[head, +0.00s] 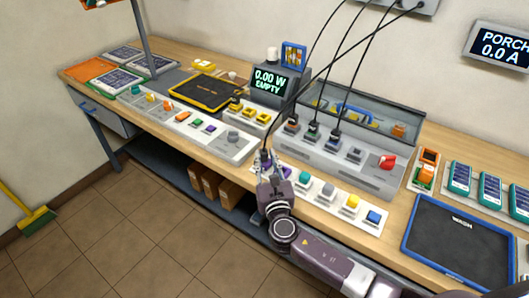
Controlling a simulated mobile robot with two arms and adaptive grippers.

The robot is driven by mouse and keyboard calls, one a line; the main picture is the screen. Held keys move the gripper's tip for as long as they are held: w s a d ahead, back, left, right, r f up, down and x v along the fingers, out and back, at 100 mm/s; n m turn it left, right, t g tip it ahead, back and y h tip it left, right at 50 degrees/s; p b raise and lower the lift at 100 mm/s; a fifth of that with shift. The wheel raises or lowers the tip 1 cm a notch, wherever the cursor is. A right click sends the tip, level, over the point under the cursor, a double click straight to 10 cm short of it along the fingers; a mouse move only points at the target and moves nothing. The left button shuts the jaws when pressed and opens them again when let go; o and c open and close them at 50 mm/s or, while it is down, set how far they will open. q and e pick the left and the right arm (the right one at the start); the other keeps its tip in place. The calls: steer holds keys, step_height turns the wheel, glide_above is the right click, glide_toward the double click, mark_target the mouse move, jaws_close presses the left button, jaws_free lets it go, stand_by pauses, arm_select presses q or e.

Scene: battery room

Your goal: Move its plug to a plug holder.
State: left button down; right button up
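My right gripper (265,163) is over the front edge of the workbench, at the left end of a white strip (340,209) bearing teal, grey, yellow and blue pieces. A black cable (279,120) runs down to its fingertips, and it appears closed on the plug at the cable's end. The plug is mostly hidden by the fingers; a little purple shows there. Three other cabled plugs (313,130) sit in a grey charger unit (320,161), with a cable-free socket (356,153) and a red switch (387,162) to their right. My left gripper is out of view.
A display (270,81) reads "0.00 W EMPTY". A long white strip (160,115) with coloured pieces lies left. A blue-rimmed tray (405,245) and phone-like packs (460,178) are right. Cables hang across the middle. Cardboard boxes (209,183) stand below.

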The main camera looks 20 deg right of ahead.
steer(key=shift+s+a+p, duration=0.2)
steer(key=shift+s+p, duration=0.05)
steer(key=shift+s, duration=1)
steer(key=shift+s+a+p, duration=0.15)
steer(key=shift+s+p, duration=0.15)
steer(key=shift+s, duration=1)
steer(key=shift+s+a+p, duration=0.2)
steer(key=shift+s+p, duration=0.05)
steer(key=shift+s, duration=1)
steer(key=shift+f, duration=0.1)
